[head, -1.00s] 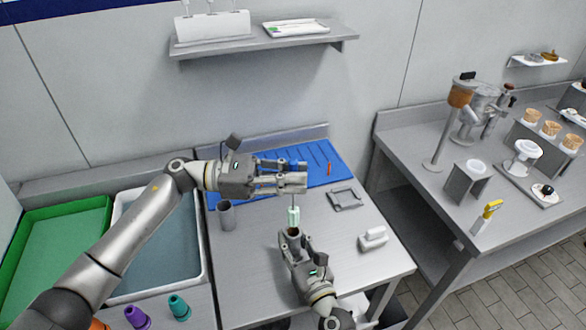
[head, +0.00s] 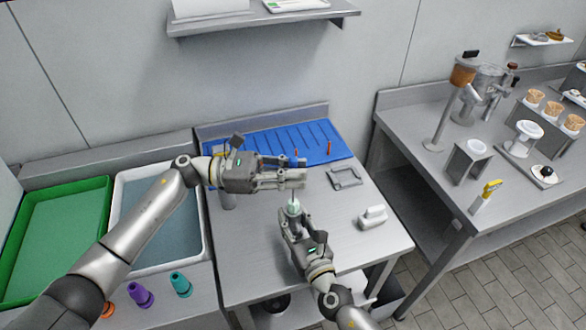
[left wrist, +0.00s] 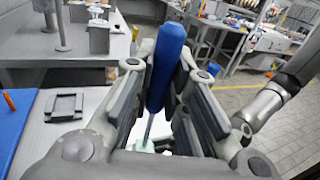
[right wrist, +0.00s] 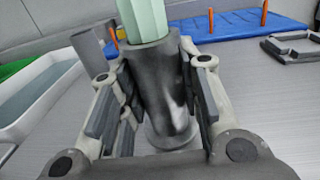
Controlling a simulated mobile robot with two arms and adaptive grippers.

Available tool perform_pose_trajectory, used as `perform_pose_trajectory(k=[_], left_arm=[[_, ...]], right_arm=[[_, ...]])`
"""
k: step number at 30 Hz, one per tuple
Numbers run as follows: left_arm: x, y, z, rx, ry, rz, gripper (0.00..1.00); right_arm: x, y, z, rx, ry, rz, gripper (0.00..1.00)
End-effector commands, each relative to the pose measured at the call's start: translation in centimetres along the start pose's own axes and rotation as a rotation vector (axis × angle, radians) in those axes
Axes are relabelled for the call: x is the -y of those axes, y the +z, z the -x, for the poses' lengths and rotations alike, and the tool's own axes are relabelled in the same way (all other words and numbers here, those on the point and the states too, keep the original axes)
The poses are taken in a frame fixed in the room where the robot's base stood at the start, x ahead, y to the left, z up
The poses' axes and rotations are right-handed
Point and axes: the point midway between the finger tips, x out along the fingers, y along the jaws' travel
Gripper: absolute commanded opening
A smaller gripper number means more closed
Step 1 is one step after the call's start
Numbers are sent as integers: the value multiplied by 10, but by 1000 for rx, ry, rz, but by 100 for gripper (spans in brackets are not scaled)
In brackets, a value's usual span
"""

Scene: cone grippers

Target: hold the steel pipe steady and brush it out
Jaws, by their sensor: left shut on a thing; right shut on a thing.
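My left gripper (head: 290,180) is shut on the blue handle (left wrist: 165,70) of a brush. The brush's thin rod (left wrist: 148,128) points down to a pale green head (head: 293,207). My right gripper (head: 294,224) is below it, shut on the dark grey steel pipe (right wrist: 165,90), which stands upright between the fingers in the right wrist view. The lower part of the green head (right wrist: 143,20) is inside the pipe's top mouth; the upper part shows above the rim. How deep it reaches is hidden.
A second grey cylinder (head: 228,202) stands left of my left gripper. A water basin (head: 160,235) and green tray (head: 50,245) are left.

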Motion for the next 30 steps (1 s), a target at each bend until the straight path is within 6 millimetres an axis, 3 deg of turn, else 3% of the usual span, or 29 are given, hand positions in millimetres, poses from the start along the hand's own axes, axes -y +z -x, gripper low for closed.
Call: perform_pose_trajectory(k=[13, 30], left_arm=[[0, -4, 0, 0, 0, 2, 0], [0, -49, 0, 0, 0, 1, 0]], right_arm=[[0, 0, 0, -1, 1, 0, 4], [0, 0, 0, -1, 1, 0, 4]])
